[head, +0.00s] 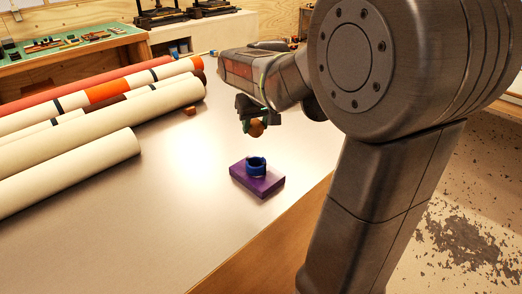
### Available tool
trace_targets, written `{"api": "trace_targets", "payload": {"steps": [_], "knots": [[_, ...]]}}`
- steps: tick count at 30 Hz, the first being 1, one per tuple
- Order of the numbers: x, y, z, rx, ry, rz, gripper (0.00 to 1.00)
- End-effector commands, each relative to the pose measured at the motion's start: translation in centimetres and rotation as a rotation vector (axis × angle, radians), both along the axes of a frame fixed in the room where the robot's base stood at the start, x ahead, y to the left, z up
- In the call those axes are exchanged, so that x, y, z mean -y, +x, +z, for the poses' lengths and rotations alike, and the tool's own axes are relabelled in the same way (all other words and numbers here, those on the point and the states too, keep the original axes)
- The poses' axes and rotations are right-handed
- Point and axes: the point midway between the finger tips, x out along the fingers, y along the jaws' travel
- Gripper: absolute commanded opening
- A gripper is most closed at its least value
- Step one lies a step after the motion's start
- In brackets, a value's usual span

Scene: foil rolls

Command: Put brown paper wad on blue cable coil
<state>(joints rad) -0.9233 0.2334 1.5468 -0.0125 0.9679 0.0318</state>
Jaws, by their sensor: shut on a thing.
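The brown paper wad (257,128) is a small round orange-brown lump in the head view. My gripper (252,122) is shut on it and holds it in the air above the table. The blue cable coil (256,167) is a small dark blue ring lying on a purple block (257,182). The wad appears above the coil in the picture, with a visible gap between them. How far back the wad is relative to the coil is hard to tell from this one view.
Several long rolls (75,165) in cream, orange and red lie on the left of the metal table (150,220). A small brown block (190,111) lies near their ends. The table's front left is clear. A bench with tools (85,42) stands behind.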

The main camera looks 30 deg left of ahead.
Motion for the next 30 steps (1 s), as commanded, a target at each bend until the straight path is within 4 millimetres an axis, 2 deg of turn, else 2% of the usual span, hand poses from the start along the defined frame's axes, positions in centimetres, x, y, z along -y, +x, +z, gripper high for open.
{"api": "trace_targets", "payload": {"steps": [1, 4, 16, 29, 30], "knots": [[0.1, -0.1, -1.2, -0.004, -0.005, 0.0, 0.17], [0.1, -0.1, -3.0, -0.004, -0.005, 0.0, 0.17], [0.0, 0.0, -7.8, -0.002, -0.003, 0.0, 0.17], [0.0, 0.0, -8.7, 0.0, 0.0, 0.0, 0.17], [0.0, 0.0, -8.7, 0.0, 0.0, 0.0, 0.42]]}}
